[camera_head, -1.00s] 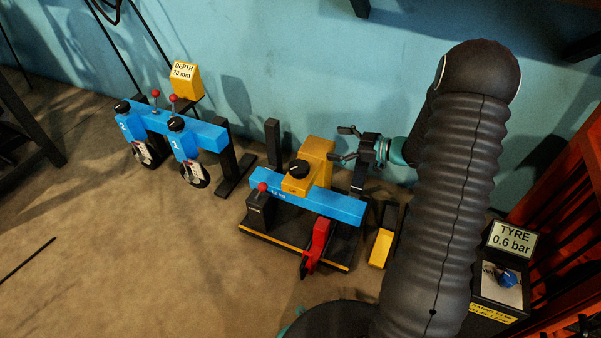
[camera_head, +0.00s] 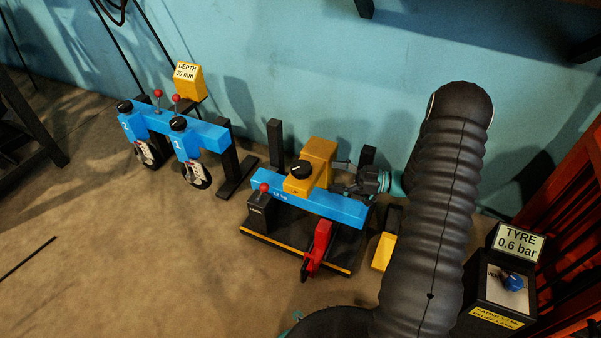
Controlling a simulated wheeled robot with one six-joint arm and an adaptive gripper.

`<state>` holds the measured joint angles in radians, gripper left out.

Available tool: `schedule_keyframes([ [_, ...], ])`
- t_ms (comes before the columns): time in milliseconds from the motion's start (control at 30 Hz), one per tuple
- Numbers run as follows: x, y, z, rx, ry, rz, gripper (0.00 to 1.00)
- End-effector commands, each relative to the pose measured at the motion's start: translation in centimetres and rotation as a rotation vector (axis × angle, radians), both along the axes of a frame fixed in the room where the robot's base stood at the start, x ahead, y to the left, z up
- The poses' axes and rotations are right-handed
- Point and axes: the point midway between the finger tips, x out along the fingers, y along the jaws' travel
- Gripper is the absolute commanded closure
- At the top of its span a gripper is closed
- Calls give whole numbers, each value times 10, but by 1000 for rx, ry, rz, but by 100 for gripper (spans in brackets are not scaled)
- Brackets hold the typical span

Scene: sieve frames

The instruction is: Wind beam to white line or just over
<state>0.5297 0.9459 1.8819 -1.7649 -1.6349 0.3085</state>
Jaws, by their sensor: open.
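A blue beam (camera_head: 335,208) with small, hard-to-read lettering lies across a black base. A yellow housing (camera_head: 320,160) stands behind it, with a black knob (camera_head: 302,169) on a lower yellow block. A red part (camera_head: 321,243) hangs at the beam's front. My gripper (camera_head: 343,176) is open, close to the right side of the yellow housing and above the beam's right end. I cannot tell whether it touches the housing, and nothing shows between its fingers. I cannot make out a white line or a winding handle.
Blue units marked 2 (camera_head: 127,123) and 1 (camera_head: 181,143) stand at left, near a yellow DEPTH 30 mm box (camera_head: 190,82). A red-knobbed lever (camera_head: 263,188) stands left on the base. A TYRE 0.6 bar box (camera_head: 509,276) stands right.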

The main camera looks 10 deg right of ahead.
Motion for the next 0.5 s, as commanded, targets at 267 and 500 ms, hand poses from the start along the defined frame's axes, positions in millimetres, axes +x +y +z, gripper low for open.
schedule_keyframes([
  [267, 17, 52, 0, -1, -1, 4, 12],
  [500, 28, 84, 0, -1, -1, 3, 12],
])
